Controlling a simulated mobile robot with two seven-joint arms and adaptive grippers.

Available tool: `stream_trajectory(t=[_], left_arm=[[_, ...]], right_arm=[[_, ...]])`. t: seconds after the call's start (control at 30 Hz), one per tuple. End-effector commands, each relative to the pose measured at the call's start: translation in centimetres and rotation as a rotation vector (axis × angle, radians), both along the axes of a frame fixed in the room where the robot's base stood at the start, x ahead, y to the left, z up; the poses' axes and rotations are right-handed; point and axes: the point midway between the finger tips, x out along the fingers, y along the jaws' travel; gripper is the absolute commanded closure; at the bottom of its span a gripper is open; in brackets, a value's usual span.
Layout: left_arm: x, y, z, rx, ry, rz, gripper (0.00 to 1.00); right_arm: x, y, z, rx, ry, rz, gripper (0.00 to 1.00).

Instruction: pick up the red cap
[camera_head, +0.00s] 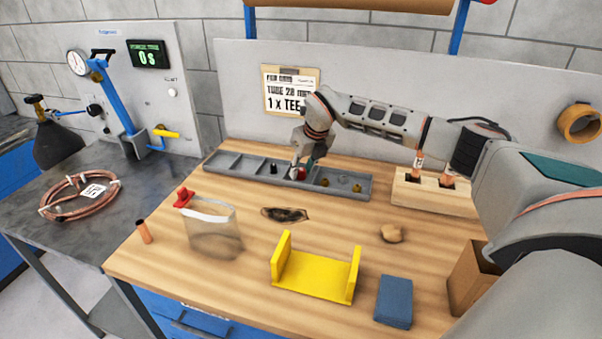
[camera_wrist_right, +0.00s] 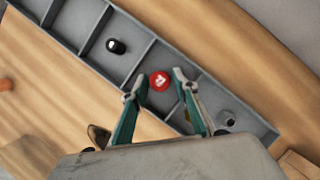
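The red cap (camera_wrist_right: 159,81) lies in a compartment of the grey divided tray (camera_wrist_right: 185,55), with a white mark on its top. In the head view the cap (camera_head: 302,174) is partly hidden by my right gripper (camera_head: 303,167), which points down over the tray (camera_head: 232,166). In the right wrist view my right gripper (camera_wrist_right: 159,87) is open, with its fingers apart on either side of the cap in the picture. I cannot tell how far above the cap the fingertips are. My left gripper is not in view.
The tray also holds a black piece (camera_head: 273,168) and brass-coloured pieces (camera_head: 356,188). A wooden block with copper fittings (camera_head: 408,190) stands to the right. A yellow bracket (camera_head: 315,274), blue box (camera_head: 394,301) and clear bag with red top part (camera_head: 212,230) stand in front.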

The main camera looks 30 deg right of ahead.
Motion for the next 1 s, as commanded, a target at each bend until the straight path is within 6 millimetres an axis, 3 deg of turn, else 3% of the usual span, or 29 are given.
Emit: stream_trajectory(t=[0.43, 0.63, 0.77, 1.0], left_arm=[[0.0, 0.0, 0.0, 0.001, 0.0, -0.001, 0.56], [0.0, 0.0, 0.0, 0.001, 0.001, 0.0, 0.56], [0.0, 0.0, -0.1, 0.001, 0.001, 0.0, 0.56], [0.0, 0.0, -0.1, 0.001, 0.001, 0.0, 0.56]], right_arm=[[0.0, 0.0, 0.2, 0.0, -0.001, 0.0, 0.87], [0.1, 0.0, 1.4, 0.0, -0.002, 0.0, 0.87], [0.1, 0.0, 3.4, 0.0, -0.004, 0.0, 0.87], [0.1, 0.0, 9.7, 0.0, -0.006, 0.0, 0.87]])
